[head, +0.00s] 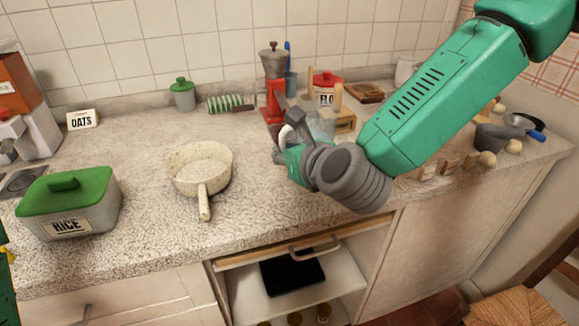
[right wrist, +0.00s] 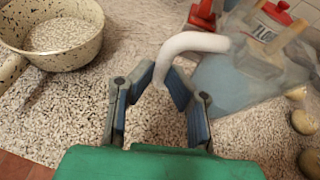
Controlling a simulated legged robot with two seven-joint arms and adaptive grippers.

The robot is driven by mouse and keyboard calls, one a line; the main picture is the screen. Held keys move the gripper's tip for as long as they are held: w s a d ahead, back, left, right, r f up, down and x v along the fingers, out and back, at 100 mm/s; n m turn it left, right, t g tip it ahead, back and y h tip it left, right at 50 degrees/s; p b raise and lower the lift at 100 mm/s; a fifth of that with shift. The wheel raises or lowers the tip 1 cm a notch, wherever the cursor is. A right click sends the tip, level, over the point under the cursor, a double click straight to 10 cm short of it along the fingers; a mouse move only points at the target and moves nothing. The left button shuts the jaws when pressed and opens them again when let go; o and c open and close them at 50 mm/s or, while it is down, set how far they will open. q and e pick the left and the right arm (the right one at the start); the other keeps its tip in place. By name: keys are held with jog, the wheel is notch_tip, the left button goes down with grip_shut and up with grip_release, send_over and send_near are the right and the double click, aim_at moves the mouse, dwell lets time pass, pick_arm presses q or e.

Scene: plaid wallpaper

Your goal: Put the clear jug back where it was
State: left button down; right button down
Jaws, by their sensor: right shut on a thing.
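The clear jug (head: 322,124) is on the right side of the counter area in the head view, largely hidden behind my right gripper (head: 287,130). In the right wrist view the jug's see-through bluish body (right wrist: 235,92) is at the upper right, with its white curved handle (right wrist: 190,42) reaching left to the fingertips. My right gripper (right wrist: 163,78) is shut on that handle. I cannot tell whether the jug's base touches the counter. My left gripper is out of view.
A speckled pan (head: 200,165) stands left of the gripper. A red grinder (head: 274,85) and red-lidded flour tin (head: 325,84) stand behind. A green-lidded rice box (head: 70,205) is at left. The counter (head: 130,160) is clear between box and pan.

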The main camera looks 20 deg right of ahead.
jog(key=shift+f, duration=1.95)
jog(key=shift+b, duration=0.3)
jog(key=c, duration=1.6)
grip_release()
jog(key=shift+o, duration=0.2)
